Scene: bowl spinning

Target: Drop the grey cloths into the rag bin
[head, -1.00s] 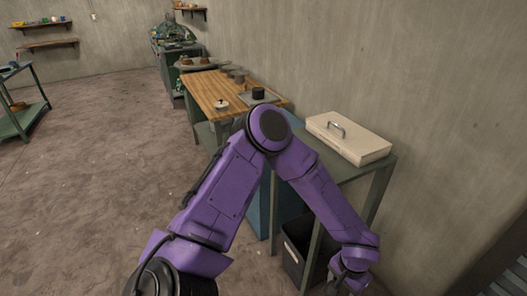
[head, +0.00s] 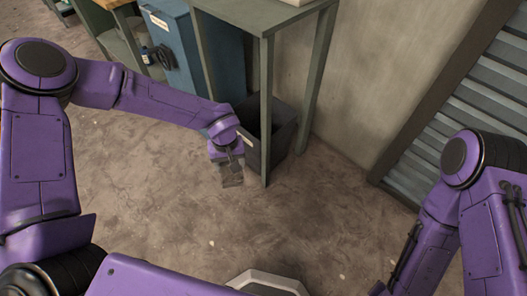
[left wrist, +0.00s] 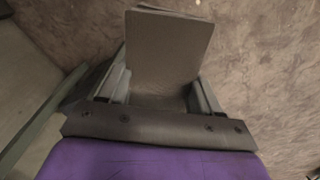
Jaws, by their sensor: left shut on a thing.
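My left gripper (head: 231,166) is shut on a grey cloth (head: 232,180) that hangs below it, above the floor. In the left wrist view the folded grey cloth (left wrist: 170,45) sticks out flat between the two fingers (left wrist: 160,86). A dark open-topped bin (head: 284,135) stands on the floor under the green table. It appears to be the rag bin; my left wrist and a table leg hide part of it. The gripper is in front of the bin and outside it in the head view. My right arm shows at the right, but its gripper is out of view.
The green table (head: 262,12) stands over the bin, with a front leg (head: 267,100) close beside my left gripper. A blue cabinet (head: 185,50) stands to the left. A slatted metal shutter (head: 460,110) is at the right. The floor in front is clear.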

